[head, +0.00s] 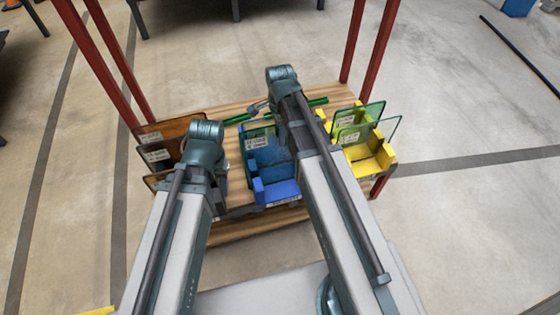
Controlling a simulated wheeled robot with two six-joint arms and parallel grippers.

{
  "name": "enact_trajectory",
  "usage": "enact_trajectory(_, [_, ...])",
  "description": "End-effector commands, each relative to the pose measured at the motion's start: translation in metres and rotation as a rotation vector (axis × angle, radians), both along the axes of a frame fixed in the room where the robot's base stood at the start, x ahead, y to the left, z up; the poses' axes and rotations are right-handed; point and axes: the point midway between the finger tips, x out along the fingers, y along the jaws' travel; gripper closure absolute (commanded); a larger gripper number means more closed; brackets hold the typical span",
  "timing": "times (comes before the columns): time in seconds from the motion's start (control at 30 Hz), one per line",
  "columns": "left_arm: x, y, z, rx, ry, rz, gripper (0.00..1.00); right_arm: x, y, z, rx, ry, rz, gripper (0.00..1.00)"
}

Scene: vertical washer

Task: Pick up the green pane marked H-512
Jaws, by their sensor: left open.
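Two green-tinted panes, the rear one (372,112) and the front one (385,131), stand in the yellow rack (366,163) at the table's right. They carry white labels, too small to read, so I cannot tell which is H-512. My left gripper (221,169) is open, mostly hidden under its wrist, near the brown panes at left. My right gripper (259,106) is above the rear middle of the table, left of the yellow rack. It is mostly hidden behind its wrist, and its jaws are unclear.
A blue rack (275,191) with blue panes (262,147) stands mid-table, partly behind my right arm. Brown panes (158,155) stand at left. A thin green bar (318,101) lies along the rear. Red posts (368,50) rise at the table's corners.

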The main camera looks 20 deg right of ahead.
Motion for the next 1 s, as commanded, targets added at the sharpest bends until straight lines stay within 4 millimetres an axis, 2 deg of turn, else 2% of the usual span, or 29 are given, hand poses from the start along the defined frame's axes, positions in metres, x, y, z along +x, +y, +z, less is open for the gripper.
enact_trajectory(0.23, [0.0000,0.0000,-0.0015,0.000,0.000,0.000,0.50,0.0000,0.0000,-0.0015,0.000,0.000,0.000,0.60])
enact_trajectory(0.27, [0.0000,0.0000,-0.0015,0.000,0.000,0.000,0.50,0.0000,0.0000,-0.0015,0.000,0.000,0.000,0.64])
enact_trajectory(0.47, [0.0000,0.0000,-0.0015,0.000,0.000,0.000,0.50,0.0000,0.0000,-0.0015,0.000,0.000,0.000,1.00])
enact_trajectory(1.0, [0.0000,-0.0001,-0.0015,0.000,0.000,0.000,0.50,0.0000,0.0000,-0.0015,0.000,0.000,0.000,1.00])
